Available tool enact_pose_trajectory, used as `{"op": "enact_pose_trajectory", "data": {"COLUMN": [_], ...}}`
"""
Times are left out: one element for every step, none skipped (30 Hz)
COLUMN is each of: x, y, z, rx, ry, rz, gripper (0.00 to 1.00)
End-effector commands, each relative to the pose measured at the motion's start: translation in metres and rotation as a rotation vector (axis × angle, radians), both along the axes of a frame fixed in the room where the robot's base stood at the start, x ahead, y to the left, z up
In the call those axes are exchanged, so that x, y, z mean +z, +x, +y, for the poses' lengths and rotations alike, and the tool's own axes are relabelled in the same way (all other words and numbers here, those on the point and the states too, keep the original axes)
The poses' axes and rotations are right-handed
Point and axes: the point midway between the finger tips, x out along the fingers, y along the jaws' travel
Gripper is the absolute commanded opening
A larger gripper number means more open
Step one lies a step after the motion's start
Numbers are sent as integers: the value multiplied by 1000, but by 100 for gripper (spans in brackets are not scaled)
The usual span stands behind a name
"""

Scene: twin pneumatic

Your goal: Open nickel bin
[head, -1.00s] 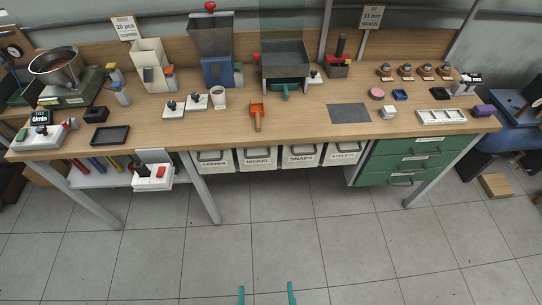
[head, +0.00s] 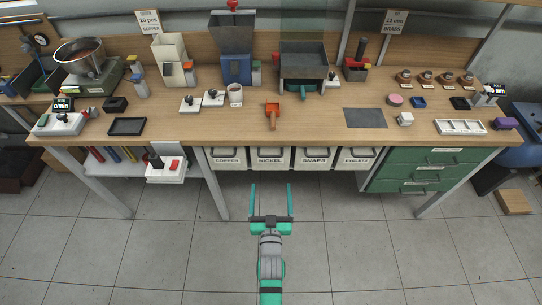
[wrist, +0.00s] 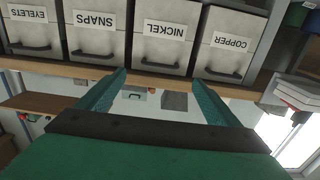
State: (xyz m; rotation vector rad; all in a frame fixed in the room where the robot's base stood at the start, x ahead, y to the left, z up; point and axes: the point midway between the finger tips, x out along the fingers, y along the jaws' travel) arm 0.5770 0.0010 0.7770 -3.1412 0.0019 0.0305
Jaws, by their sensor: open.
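The nickel bin (head: 270,158) is a pale bin with a dark handle and a NICKEL label, hanging under the workbench's front edge between the copper bin (head: 229,158) and the snaps bin (head: 315,158). It looks shut, its front level with its neighbours. In the wrist view the nickel bin (wrist: 165,38) appears upside down near the top, just above and between my fingers. My gripper (head: 271,188) is open and empty, its two teal fingers pointing toward the bin from in front. It also shows in the wrist view (wrist: 158,90). The fingers appear apart from the bin.
The eyelets bin (head: 357,157) is at the right end of the row, beside green drawers (head: 420,170). An orange scoop (head: 272,115) lies on the workbench (head: 220,128) above the bins. A white control box (head: 165,170) sits left of the bins. The tiled floor in front is clear.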

Motion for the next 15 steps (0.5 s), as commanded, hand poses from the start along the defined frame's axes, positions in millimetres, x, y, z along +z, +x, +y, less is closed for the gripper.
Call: {"op": "enact_pose_trajectory", "data": {"x": [4, 5, 6, 7, 8, 9, 9, 9, 10, 10, 10, 11, 10, 10, 11], "y": [14, 20, 27, 31, 34, 38, 40, 42, 45, 47, 50, 54, 58, 62, 68], "z": [0, 0, 0, 0, 0, 0, 0, 0, 0, 0, 0, 0, 0, 0, 0], "rx": [0, 1, 1, 1, 1, 1, 1, 1, 1, 1, 1, 1, 1, 1, 1], "ry": [0, 0, 0, 0, 0, 0, 0, 0, 0, 0, 0, 0, 0, 0, 0], "rz": [-9, -11, -14, -16, -17, -18, -19, -20, -20, -20, -21, -22, -22, -21, -22], "gripper": [86, 86, 86, 86, 86, 86, 86, 86, 86, 86, 86, 86, 86, 86, 86]}}
